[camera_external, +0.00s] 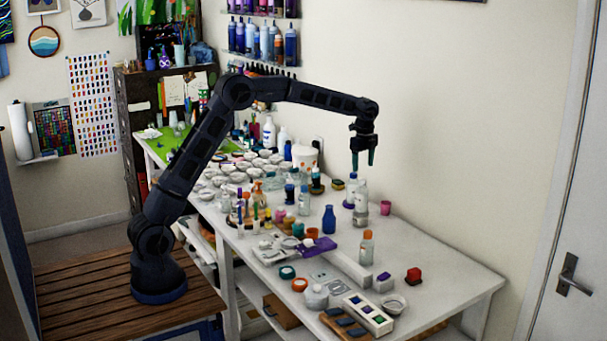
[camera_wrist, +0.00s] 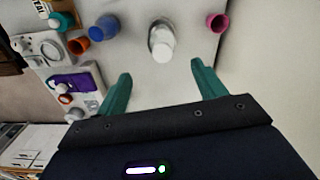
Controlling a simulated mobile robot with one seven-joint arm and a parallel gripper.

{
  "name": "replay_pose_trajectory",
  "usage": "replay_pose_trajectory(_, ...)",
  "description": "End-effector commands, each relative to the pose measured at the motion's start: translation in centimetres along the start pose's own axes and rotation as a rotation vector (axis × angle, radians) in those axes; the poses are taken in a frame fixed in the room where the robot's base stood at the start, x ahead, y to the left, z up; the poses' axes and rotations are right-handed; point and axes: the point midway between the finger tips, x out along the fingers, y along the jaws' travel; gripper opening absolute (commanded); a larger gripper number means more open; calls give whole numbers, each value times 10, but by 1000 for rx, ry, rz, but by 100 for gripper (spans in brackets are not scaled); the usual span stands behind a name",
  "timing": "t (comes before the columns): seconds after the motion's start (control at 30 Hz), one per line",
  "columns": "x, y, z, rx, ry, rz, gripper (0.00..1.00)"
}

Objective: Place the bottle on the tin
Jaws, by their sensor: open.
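A pale bottle with a white top (camera_external: 361,190) stands upright near the back edge of the table, below my gripper. A short grey, tin-like piece (camera_external: 361,221) shows directly under it; the bottle appears to stand on it, though I cannot tell for sure. In the wrist view the white bottle (camera_wrist: 163,43) is seen from above, beyond the fingertips and between their lines, with a darker round rim around its far side. My gripper (camera_external: 363,159) is open and empty, its teal fingers pointing down above the bottle and apart from it. The fingers also show in the wrist view (camera_wrist: 160,72).
A pink cup (camera_external: 385,208) is just right of the bottle, and a blue bottle (camera_external: 329,220) is to its left. Many cups crowd the left; the table's right end is clear.

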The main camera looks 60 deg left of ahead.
Motion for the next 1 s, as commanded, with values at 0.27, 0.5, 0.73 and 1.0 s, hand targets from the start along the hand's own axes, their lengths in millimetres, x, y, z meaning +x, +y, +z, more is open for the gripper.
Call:
replay_pose_trajectory(0.27,-56,60,15,-151,-3,-54,70)
replay_pose_trajectory(0.5,-98,129,35,-322,7,-106,70)
replay_pose_trajectory(0.73,-125,199,55,-488,28,-151,70)
replay_pose_trajectory(1.0,-142,283,80,-685,68,-200,70)
